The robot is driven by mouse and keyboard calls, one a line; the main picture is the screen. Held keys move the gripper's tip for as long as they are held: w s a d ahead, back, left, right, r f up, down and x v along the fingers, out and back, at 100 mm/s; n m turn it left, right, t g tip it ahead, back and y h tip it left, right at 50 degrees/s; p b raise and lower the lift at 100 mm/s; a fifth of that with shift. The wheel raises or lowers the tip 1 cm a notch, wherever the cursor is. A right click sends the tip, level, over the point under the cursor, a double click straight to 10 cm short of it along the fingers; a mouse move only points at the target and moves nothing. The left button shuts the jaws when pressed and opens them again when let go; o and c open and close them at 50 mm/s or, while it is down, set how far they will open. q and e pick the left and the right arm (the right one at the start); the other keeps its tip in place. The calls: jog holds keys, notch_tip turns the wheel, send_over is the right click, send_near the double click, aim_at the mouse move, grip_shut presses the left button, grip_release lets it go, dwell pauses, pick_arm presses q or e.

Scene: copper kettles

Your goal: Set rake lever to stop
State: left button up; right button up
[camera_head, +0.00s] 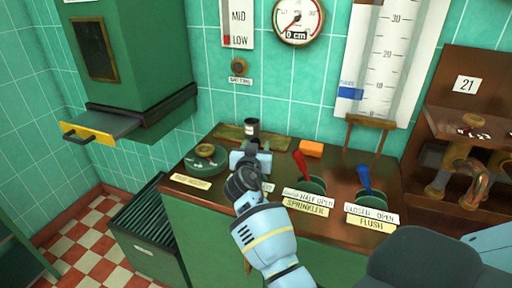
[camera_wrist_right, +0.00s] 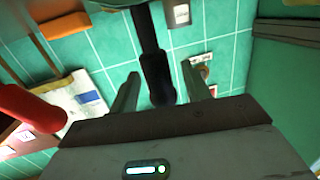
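In the right wrist view a black lever with a thick grip (camera_wrist_right: 157,75) stands between the two fingers of my right gripper (camera_wrist_right: 160,90). The fingers are apart, with gaps to the grip on both sides. In the head view my right gripper (camera_head: 250,160) is over the console, left of the sprinkler lever, and hides most of the black lever and its label. I cannot read a rake or stop marking. My left gripper is not in view.
The console (camera_head: 335,232) also bears a red sprinkler lever (camera_head: 301,164), a blue flush lever (camera_head: 364,179), an orange block (camera_head: 311,149) and a round green dial (camera_head: 206,158). A green cabinet (camera_head: 130,50) hangs at the left.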

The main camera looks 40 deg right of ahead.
jog(key=shift+s+a, duration=0.1)
jog(key=v, duration=0.7)
jog(key=shift+s+a+b, duration=0.25)
jog(key=shift+b, duration=0.15)
dwell(0.4)
